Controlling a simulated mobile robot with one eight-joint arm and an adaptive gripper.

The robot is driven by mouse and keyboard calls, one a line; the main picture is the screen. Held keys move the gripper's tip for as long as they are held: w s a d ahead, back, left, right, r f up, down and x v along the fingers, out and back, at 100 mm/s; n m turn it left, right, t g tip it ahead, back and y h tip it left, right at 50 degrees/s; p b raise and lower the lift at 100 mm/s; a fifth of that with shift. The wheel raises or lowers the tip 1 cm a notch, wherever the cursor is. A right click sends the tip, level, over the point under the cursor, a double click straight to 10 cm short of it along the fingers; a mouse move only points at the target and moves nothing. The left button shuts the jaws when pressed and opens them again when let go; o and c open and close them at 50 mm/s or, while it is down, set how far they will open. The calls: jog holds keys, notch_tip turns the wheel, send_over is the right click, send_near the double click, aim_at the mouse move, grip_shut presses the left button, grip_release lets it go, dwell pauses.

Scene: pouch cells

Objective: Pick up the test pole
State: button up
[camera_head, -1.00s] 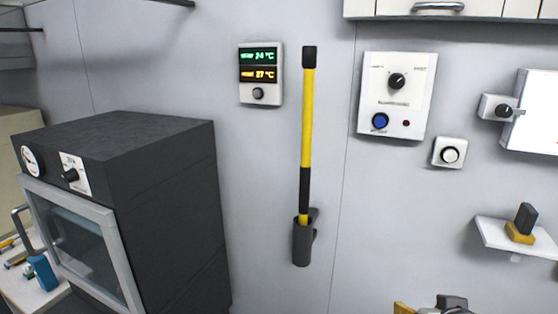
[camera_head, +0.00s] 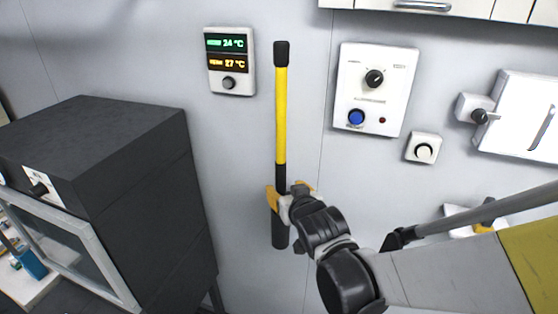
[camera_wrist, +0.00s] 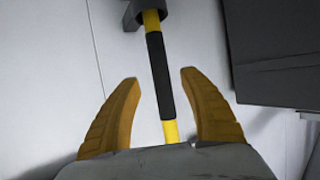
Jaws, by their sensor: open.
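The test pole (camera_head: 281,116) is yellow with a black tip and a black grip band. It stands upright in a dark holder (camera_head: 279,236) on the wall. My gripper (camera_head: 291,190) is at the pole's black band, just above the holder, and partly hides it. In the wrist view the pole's black band (camera_wrist: 160,75) runs between the two orange fingers of my gripper (camera_wrist: 157,88). The fingers are apart, with a gap to the pole on both sides. The holder (camera_wrist: 150,8) shows at the top of that view.
A dark oven-like cabinet (camera_head: 110,170) stands left of the pole. On the wall are a temperature display (camera_head: 230,60), a control panel with a knob and blue button (camera_head: 374,90), and a white button box (camera_head: 423,148). A small shelf (camera_head: 455,211) is partly behind my arm.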

aim_at(282, 188)
jog(key=x, duration=0.5)
jog(key=shift+f, duration=0.25)
jog(key=shift+s, duration=0.15)
grip_shut()
